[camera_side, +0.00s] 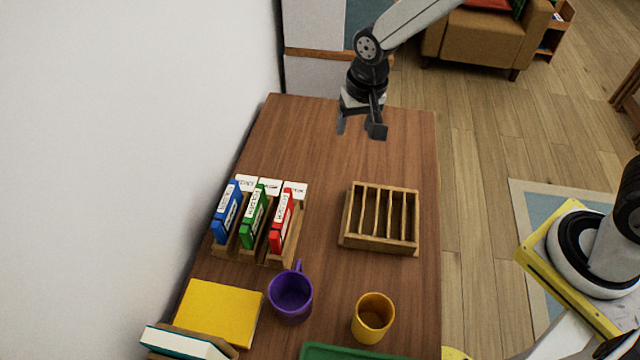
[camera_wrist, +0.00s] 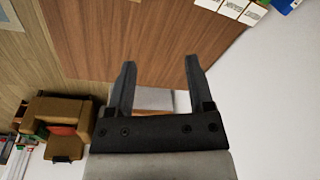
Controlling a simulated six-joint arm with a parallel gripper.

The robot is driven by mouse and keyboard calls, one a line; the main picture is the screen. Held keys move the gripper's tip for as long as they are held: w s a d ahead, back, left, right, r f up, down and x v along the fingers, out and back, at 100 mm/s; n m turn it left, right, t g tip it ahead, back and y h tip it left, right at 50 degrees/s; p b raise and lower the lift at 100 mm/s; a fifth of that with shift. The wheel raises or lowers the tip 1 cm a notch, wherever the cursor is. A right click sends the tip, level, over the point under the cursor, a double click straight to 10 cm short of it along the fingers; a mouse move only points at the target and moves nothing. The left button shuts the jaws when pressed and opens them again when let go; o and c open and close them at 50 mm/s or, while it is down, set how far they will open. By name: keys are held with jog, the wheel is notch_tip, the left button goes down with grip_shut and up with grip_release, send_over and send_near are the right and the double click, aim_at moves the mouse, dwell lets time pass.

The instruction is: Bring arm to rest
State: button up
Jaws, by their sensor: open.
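My gripper (camera_side: 360,128) is open and empty. In the side view it hangs above the far end of the wooden table (camera_side: 320,140), well apart from the things on it.
A rack with blue (camera_side: 227,212), green (camera_side: 254,215) and red (camera_side: 281,222) cases stands left. An empty slotted wooden rack (camera_side: 345,241) stands right. Nearer are a purple mug (camera_side: 291,297), a yellow cup (camera_side: 372,318) and a yellow book (camera_side: 220,312). A white wall (camera_side: 120,130) borders the left.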

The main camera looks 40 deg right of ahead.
jog(key=s+d+r+n+t, duration=0.1)
jog(key=s+d+r+n, duration=0.1)
jog(key=s+d, duration=0.9)
jog(key=s+n, duration=0.1)
jog(key=s, duration=0.2)
jog(key=shift+n, duration=0.4)
